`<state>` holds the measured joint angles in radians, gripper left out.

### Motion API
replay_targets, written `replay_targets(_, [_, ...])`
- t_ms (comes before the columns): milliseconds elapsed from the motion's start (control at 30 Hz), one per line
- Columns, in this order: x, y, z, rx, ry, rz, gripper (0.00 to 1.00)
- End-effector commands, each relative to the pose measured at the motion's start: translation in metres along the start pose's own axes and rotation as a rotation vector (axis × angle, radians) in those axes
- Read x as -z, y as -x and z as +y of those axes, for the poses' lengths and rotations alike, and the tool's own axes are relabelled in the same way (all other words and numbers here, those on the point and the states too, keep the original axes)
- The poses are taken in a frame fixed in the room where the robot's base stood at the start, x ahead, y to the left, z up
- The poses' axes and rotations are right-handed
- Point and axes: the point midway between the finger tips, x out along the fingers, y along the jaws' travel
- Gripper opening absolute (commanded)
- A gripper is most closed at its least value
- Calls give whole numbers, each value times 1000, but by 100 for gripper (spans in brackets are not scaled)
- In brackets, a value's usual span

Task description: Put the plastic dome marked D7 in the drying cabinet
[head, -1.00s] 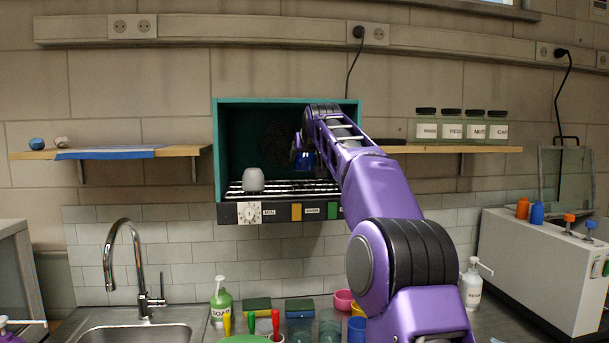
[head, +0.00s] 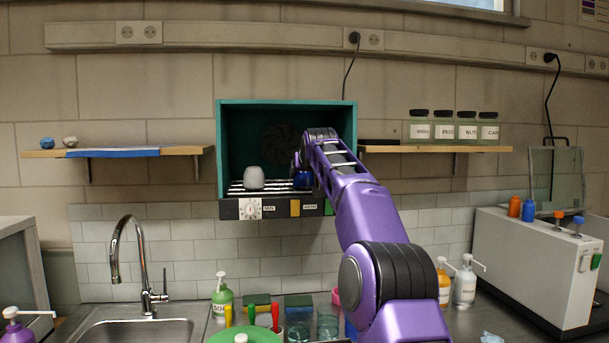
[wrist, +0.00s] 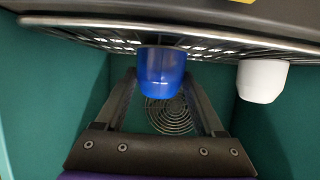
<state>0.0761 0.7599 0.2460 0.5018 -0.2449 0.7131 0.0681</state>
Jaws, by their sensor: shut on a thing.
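The drying cabinet (head: 222,150) is an open teal box on the wall with a wire rack (head: 275,187) as its floor. My gripper (wrist: 161,82) reaches inside, shut on a blue plastic dome (wrist: 161,68). The dome also shows in the head view (head: 303,179), partly hidden by my wrist, low at the right of the rack. In the wrist view, which looks upside down, its base is at the rack; I cannot tell whether it touches. No D7 mark is readable. A whitish dome (wrist: 262,80) stands on the rack to the left in the head view (head: 253,178).
A round fan grille (wrist: 170,114) is at the cabinet's back. A control panel (head: 268,208) with a dial runs below the rack. Shelves flank the cabinet: the left one (head: 180,151) holds a blue cloth, the right one (head: 400,149) several jars. Rack space shows between the two domes.

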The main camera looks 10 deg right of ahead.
Motion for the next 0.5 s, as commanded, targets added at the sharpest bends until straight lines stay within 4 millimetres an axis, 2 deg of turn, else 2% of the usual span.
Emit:
replay_targets(33, [-3, -1, 0, 0, 0, -1, 8])
replay_targets(67, [-2, -1, 0, 0, 0, -1, 76])
replay_targets(100, [-2, -1, 0, 0, 0, -1, 83])
replay_targets(200, [-2, -1, 0, 0, 0, -1, 100])
replay_targets(500, [2, 1, 0, 0, 0, 0, 100])
